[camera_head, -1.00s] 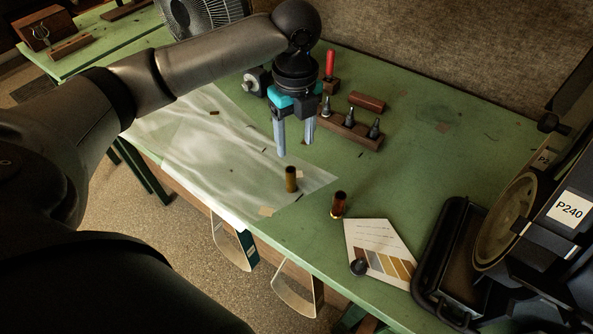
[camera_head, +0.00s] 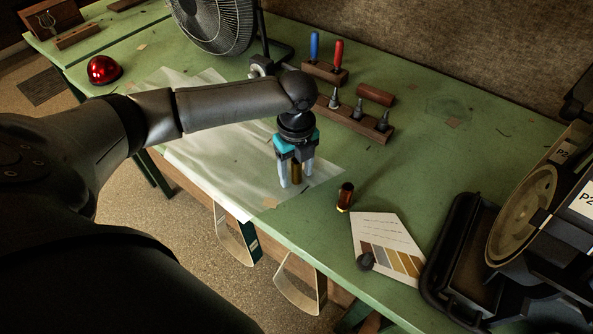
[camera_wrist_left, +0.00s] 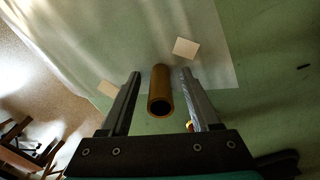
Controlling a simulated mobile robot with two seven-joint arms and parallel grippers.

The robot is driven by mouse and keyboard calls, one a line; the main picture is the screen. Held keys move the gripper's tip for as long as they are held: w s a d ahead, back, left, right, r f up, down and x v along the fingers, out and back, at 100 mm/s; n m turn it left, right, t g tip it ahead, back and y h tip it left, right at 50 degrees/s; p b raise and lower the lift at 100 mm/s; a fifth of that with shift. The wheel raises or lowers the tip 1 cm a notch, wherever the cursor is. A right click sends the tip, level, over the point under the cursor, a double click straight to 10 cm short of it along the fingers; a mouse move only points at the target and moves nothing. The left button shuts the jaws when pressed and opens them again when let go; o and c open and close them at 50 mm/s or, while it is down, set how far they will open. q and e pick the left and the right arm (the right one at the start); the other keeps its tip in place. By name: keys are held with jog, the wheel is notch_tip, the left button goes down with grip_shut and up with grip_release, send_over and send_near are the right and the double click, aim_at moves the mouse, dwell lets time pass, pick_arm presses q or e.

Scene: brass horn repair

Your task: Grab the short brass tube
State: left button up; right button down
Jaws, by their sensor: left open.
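The short brass tube (camera_head: 297,173) stands upright on the translucent sheet near the bench's front edge. In the left wrist view the tube (camera_wrist_left: 160,92) shows its dark open top end. My left gripper (camera_head: 297,184) points down over it, with one finger on each side. In the wrist view the left gripper (camera_wrist_left: 160,92) is open, with a gap between the tube and each finger. The gripper partly hides the tube in the head view. My right gripper does not show.
A darker amber-brown cylinder (camera_head: 345,197) stands to the right, beside a colour-swatch card (camera_head: 385,243). A wooden block with metal tips (camera_head: 357,118) and a rack with red and blue handles (camera_head: 325,71) stand behind. A black tray (camera_head: 461,262) and sanding machine are at right.

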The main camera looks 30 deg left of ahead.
pick_arm(q)
grip_shut()
dwell(0.5)
